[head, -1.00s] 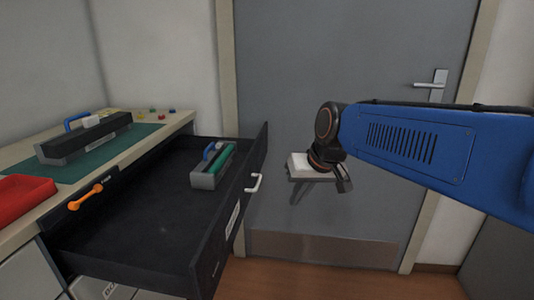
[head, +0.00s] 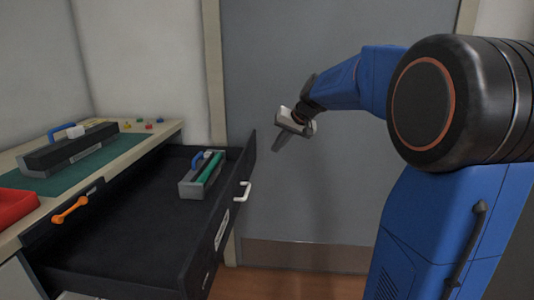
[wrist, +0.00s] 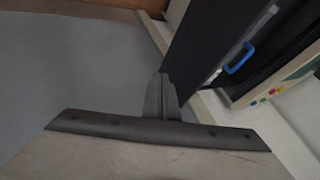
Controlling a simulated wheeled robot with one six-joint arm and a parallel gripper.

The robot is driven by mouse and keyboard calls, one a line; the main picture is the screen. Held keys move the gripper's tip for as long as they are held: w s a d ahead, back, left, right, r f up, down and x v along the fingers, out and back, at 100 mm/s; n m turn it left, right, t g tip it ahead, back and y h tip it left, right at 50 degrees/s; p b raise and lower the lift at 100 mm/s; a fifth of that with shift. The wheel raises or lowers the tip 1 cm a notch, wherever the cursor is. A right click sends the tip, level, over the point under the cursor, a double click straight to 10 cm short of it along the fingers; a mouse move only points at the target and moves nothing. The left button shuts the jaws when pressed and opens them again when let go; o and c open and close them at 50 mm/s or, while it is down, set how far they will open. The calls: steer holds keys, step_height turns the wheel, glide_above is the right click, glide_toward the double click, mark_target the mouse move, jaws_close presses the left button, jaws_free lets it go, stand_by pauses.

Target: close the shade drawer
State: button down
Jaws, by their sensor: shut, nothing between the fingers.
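The shade drawer (head: 120,235) is black and pulled far out of the desk in the head view. Its front panel (head: 232,200) carries a white handle (head: 242,191). A grey toner cartridge (head: 203,176) with a green roller and a blue handle lies inside at the far end. My gripper (head: 279,147) is shut and empty in front of the door, to the right of the drawer front and apart from it. In the wrist view the shut fingers (wrist: 162,92) point toward the dark drawer front (wrist: 205,50).
On the desk a dark cartridge (head: 65,155) lies on a green mat (head: 108,151), beside a red tray (head: 14,205). An orange handle (head: 70,210) sits at the drawer's near-left edge. A grey door (head: 330,210) stands behind. Wooden floor shows below.

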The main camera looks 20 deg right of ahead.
steer(key=shift+w+a+f, duration=0.95)
steer(key=shift+w+f, duration=0.25)
steer(key=shift+f, duration=0.05)
steer(key=shift+w+a+f, duration=0.9)
steer(key=shift+w+f, duration=0.25)
steer(key=shift+f, duration=0.05)
steer(key=shift+w+a+f, duration=0.95)
steer(key=shift+w+f, duration=0.25)
steer(key=shift+f, duration=0.05)
steer(key=shift+a, duration=0.1)
steer(key=w+a, duration=0.5)
steer(key=a, duration=0.4)
steer(key=w+a, duration=0.5)
steer(key=a, duration=0.4)
steer(key=w+a, duration=0.6)
steer(key=a, duration=0.3)
steer(key=shift+w+a, duration=0.1)
steer(key=shift+a, duration=0.3)
steer(key=shift+w+a+r, duration=0.1)
steer(key=shift+w+a, duration=0.15)
steer(key=shift+a, duration=0.3)
steer(key=shift+a, duration=0.1)
